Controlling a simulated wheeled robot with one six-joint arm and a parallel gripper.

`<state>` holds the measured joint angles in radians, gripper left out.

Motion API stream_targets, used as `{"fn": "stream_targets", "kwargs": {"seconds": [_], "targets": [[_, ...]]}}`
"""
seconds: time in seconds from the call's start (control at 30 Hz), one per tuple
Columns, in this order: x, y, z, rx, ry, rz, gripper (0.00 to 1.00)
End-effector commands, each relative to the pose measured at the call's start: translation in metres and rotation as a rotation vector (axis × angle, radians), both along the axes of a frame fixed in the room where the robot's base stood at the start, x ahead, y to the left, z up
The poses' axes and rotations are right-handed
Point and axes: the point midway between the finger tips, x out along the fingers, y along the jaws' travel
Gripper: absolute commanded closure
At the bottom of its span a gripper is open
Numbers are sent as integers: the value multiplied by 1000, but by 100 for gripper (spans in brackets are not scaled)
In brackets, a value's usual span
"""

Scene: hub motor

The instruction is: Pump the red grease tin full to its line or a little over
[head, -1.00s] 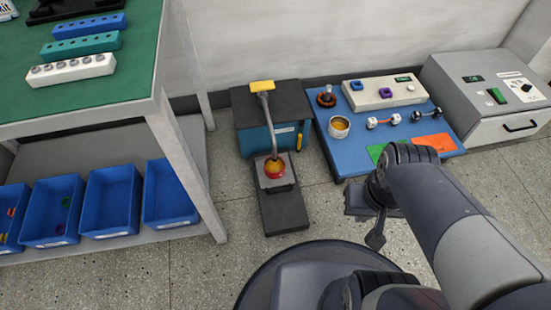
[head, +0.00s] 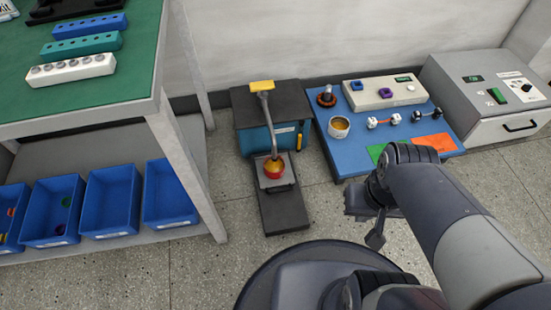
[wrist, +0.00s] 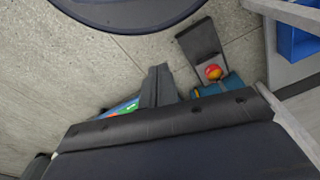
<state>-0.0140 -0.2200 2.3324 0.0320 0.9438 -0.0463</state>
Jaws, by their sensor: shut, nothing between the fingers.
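The red grease tin (head: 277,174) stands upright on the dark plate in front of the pump, with yellow showing at its top. The pump's curved grey spout (head: 269,125) comes down over it. A yellow pad (head: 262,86) sits at the top of the pump. The grease level against the line is too small to tell. My gripper (head: 375,240) is to the right of the tin, well apart from it and from the pump, pointing down and empty. In the wrist view my gripper (wrist: 158,84) is shut, and the red tin (wrist: 213,72) shows to its right.
A blue board (head: 343,160) right of the pump bears a white cup, small parts and green and orange patches. A grey machine (head: 500,105) stands at the far right. A green-topped bench (head: 90,95) with blue bins (head: 110,200) is at the left. The floor in front is clear.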

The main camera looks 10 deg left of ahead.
Motion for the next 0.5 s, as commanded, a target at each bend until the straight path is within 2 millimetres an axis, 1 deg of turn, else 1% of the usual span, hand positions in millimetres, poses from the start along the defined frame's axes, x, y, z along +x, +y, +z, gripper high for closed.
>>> {"fn": "stream_targets", "kwargs": {"seconds": [0.07,0.17,0.27,0.37,0.4,0.47,0.5], "targets": [[1,0,0,-1,0,1,100],[9,-2,3,-12,-9,21,100],[34,-9,10,-47,-29,81,100],[76,-21,20,-107,-63,183,100],[96,-27,23,-136,-77,233,100],[128,-36,28,-183,-99,314,100],[149,-42,29,-215,-113,370,100]]}}
